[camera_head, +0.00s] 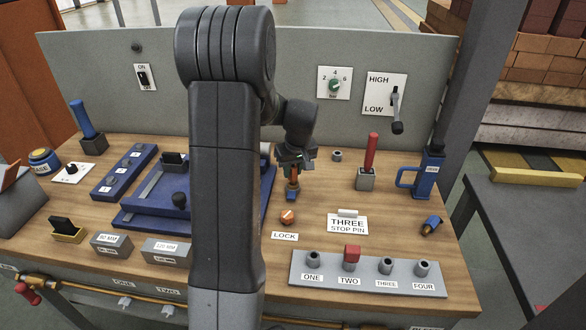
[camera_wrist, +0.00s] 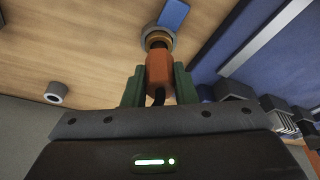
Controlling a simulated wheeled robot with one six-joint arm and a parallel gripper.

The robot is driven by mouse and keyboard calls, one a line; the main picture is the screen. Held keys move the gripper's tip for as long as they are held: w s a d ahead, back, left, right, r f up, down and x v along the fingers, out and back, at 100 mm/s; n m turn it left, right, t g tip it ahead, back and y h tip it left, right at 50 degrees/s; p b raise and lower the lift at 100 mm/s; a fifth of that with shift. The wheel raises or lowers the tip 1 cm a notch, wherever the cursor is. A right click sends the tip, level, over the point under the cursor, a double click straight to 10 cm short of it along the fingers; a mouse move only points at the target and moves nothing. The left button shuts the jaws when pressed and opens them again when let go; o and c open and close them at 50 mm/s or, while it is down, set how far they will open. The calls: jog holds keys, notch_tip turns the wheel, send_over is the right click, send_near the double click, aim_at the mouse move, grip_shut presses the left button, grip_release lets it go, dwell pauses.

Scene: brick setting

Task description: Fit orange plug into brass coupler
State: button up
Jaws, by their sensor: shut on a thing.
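My gripper (camera_head: 293,166) is shut on the orange plug (camera_wrist: 159,72), held between green fingers in the wrist view. The plug also shows as a small orange piece below the jaws in the head view (camera_head: 293,176). The brass coupler (camera_wrist: 158,38) is a brass ring in a grey collar, with a blue tab (camera_wrist: 174,13) beside it. In the head view the coupler (camera_head: 292,187) is directly below the plug. The plug's dark nose points at the ring and overlaps its opening. I cannot tell how deep it sits.
An orange LOCK knob (camera_head: 288,217) stands in front of the coupler. A blue fixture (camera_head: 240,195) is to the left, partly behind my arm. A red-handled lever (camera_head: 372,155) stands to the right. A numbered pin rack (camera_head: 330,275) lies at the front.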

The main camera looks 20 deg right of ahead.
jog(key=shift+f+b, duration=0.7)
jog(key=shift+f, duration=0.25)
jog(key=o, duration=1.5)
jog(key=shift+c, duration=0.2)
jog(key=shift+r, duration=0.1)
jog(key=shift+r+p, duration=1.95)
jog(key=shift+r, duration=1.05)
jog(key=shift+a, duration=0.1)
